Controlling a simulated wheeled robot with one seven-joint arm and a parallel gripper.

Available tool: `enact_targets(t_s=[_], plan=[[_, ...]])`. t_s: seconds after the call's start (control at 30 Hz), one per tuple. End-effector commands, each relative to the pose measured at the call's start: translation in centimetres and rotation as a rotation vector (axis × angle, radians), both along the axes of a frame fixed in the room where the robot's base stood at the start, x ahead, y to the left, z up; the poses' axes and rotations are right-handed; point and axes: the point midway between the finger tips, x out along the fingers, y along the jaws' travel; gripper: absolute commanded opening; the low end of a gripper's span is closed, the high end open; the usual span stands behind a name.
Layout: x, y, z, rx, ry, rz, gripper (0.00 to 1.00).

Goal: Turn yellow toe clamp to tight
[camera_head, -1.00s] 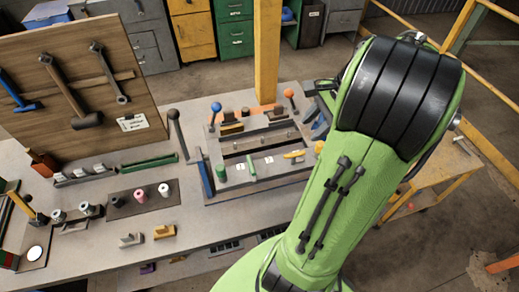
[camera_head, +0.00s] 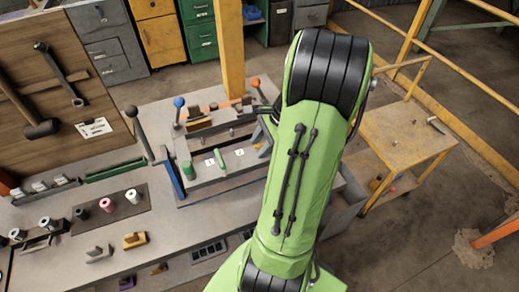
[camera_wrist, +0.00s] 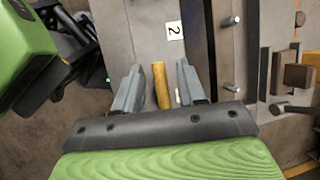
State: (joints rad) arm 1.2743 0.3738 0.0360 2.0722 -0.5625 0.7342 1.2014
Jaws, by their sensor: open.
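The yellow toe clamp (camera_wrist: 161,85) shows in the wrist view as a short yellow bar on a grey metal plate. My gripper (camera_wrist: 158,82) is open, with one grey finger on each side of the bar. Small gaps show between the bar and the fingers, and the bar's lower end lies close to the gripper body. I cannot tell the height of the fingertips over the plate. In the head view my green arm hides most of this spot. The green clamp (camera_head: 220,162) lies on the fixture to the left of my arm.
A number 2 label (camera_wrist: 174,30) is on the plate beyond the clamp. Metal pins (camera_wrist: 231,20) and a dark block (camera_wrist: 298,77) stand to the right. Knobbed levers, blue (camera_head: 179,102) and orange (camera_head: 255,82), rise behind the fixture.

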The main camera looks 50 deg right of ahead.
Motion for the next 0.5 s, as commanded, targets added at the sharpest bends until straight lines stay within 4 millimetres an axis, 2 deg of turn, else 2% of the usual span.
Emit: enact_targets(t_s=[0.1, 0.37, 0.5], plan=[[0.33, 0.24, -0.99, 0.000, 0.001, 0.000, 0.40], [0.41, 0.27, -1.03, -0.001, 0.001, 0.000, 0.40], [0.40, 0.27, -1.01, -0.001, 0.001, 0.000, 0.19]])
